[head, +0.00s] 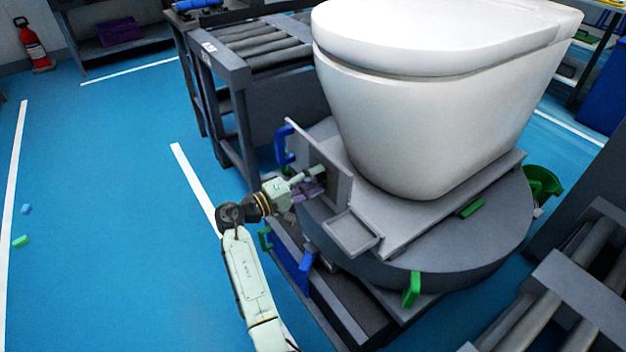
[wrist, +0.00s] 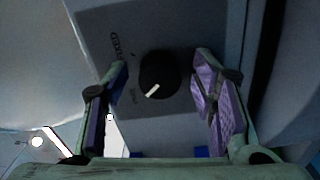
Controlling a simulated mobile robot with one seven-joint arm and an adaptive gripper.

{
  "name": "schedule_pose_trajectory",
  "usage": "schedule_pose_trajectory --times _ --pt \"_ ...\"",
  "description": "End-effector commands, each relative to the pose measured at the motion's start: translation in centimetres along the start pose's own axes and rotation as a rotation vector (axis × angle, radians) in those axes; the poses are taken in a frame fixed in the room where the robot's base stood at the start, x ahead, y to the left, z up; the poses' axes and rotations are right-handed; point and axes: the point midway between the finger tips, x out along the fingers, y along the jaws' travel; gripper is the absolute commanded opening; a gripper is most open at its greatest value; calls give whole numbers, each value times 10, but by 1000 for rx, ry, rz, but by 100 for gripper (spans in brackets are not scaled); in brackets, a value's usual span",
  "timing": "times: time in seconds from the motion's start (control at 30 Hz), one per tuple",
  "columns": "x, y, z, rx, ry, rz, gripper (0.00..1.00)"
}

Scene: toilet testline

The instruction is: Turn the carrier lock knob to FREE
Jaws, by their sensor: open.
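The carrier lock knob (wrist: 158,74) is a round black knob with a white pointer bar, in the wrist view. It sits on a grey plate (wrist: 180,25). The pointer slants toward the lower left. In the head view my gripper (head: 312,182) is at the upright grey panel (head: 335,178) on the carrier. The knob is hidden there.
A white toilet (head: 430,110) stands on the round grey carrier (head: 450,255). A blue handle (head: 284,145) and green handles (head: 412,290) stick out around it. Roller conveyors stand behind (head: 265,50) and at the lower right (head: 545,310). The blue floor at left is mostly clear.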

Motion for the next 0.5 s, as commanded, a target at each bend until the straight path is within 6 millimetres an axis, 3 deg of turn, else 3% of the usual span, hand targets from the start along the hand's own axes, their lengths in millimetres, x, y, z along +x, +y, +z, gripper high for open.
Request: schedule_pose_trajectory --times 0.17,0.5 --pt "-17 0 -1 0 4 0 52" --pt "-87 0 -1 -1 4 -1 52"
